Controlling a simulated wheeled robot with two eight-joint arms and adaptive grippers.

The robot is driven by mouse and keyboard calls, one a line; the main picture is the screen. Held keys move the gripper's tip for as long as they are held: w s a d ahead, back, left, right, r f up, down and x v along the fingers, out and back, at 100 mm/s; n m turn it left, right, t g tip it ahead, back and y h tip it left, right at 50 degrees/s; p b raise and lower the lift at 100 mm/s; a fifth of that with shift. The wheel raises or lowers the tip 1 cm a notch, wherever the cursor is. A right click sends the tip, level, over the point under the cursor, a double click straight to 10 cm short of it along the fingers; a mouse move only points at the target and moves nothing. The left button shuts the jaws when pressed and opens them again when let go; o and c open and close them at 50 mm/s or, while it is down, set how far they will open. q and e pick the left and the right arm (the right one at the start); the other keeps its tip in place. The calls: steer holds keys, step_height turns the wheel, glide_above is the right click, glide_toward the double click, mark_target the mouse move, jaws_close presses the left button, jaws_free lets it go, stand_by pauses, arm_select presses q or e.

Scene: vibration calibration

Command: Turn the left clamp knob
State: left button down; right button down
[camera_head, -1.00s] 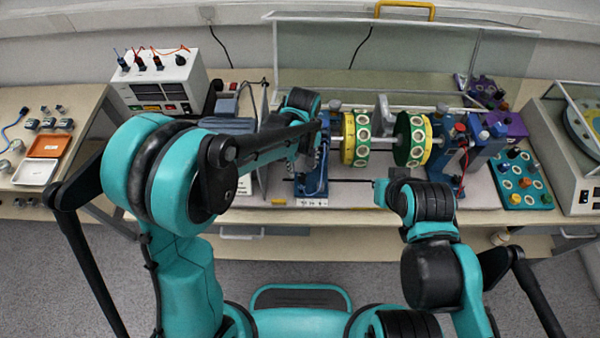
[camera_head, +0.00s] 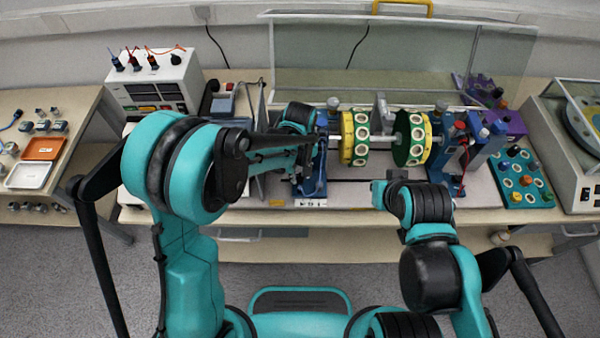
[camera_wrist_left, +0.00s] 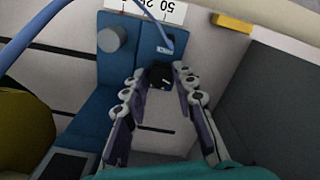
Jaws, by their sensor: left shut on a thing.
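The left clamp knob is a small black knob (camera_wrist_left: 161,76) on the blue left bearing stand (camera_wrist_left: 90,95) in the left wrist view. My left gripper (camera_wrist_left: 160,79) has its two jointed fingers on either side of it and is shut on it. In the head view the left arm reaches over the stand (camera_head: 321,150) from the left, and its wrist and links hide the knob and most of the fingers. My right arm is folded in front of the bench; its gripper cannot be made out.
A rotor with a yellow-rimmed disc (camera_head: 347,138) and a green disc (camera_head: 412,139) sits right of the left stand. A clear guard (camera_head: 450,65) stands open behind. A control box (camera_head: 155,85) is at left, a teal tray (camera_head: 520,180) at right.

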mark_target(300, 176)
arm_select(q)
steer(key=m, duration=0.4)
steer(key=shift+m+b, duration=0.3)
steer(key=shift+b, duration=0.05)
steer(key=c, duration=1.2)
jaws_free()
step_height(300, 176, up, 12)
